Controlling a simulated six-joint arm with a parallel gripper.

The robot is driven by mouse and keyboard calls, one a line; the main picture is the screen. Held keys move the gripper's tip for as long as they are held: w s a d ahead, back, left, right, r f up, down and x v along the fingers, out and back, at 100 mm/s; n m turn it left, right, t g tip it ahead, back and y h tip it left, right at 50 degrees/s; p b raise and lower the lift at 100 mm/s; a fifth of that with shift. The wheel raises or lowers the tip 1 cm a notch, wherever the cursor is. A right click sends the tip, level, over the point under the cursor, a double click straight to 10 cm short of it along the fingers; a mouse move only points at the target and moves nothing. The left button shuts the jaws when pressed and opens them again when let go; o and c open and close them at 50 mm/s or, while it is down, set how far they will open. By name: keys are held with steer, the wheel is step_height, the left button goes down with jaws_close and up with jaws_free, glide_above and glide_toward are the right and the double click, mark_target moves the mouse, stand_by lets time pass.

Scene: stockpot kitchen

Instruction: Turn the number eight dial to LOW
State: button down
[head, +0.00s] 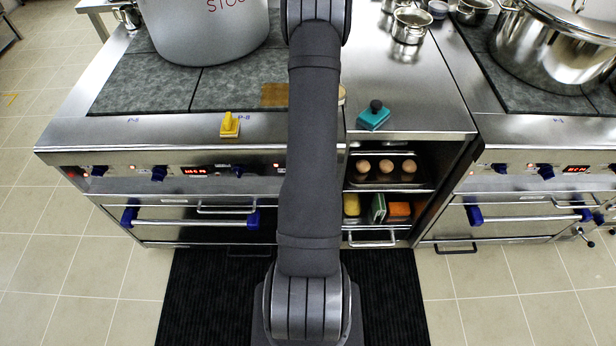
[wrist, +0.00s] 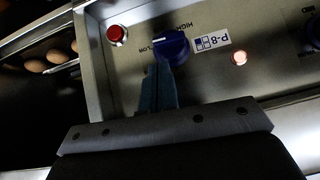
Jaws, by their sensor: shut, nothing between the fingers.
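The number eight dial (wrist: 172,48) is a dark blue knob on the steel panel in the wrist view, beside a white and blue P-8 label (wrist: 211,40). In the head view my arm hides the gripper and this dial.
A red button (wrist: 117,34) and a lit lamp (wrist: 239,58) flank the dial; another blue knob stands at the right edge. In the head view, a large stockpot (head: 208,30), yellow sponge (head: 229,125) and teal scrubber (head: 374,117) sit on top. Eggs (head: 386,166) lie in the open shelf.

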steer(key=shift+f, duration=0.7)
steer(key=shift+d+f, duration=0.25)
steer(key=shift+f, duration=0.5)
steer(key=s+d+r, duration=0.7)
steer(key=r, duration=0.1)
steer(key=shift+d, duration=0.35)
stand_by(0.4)
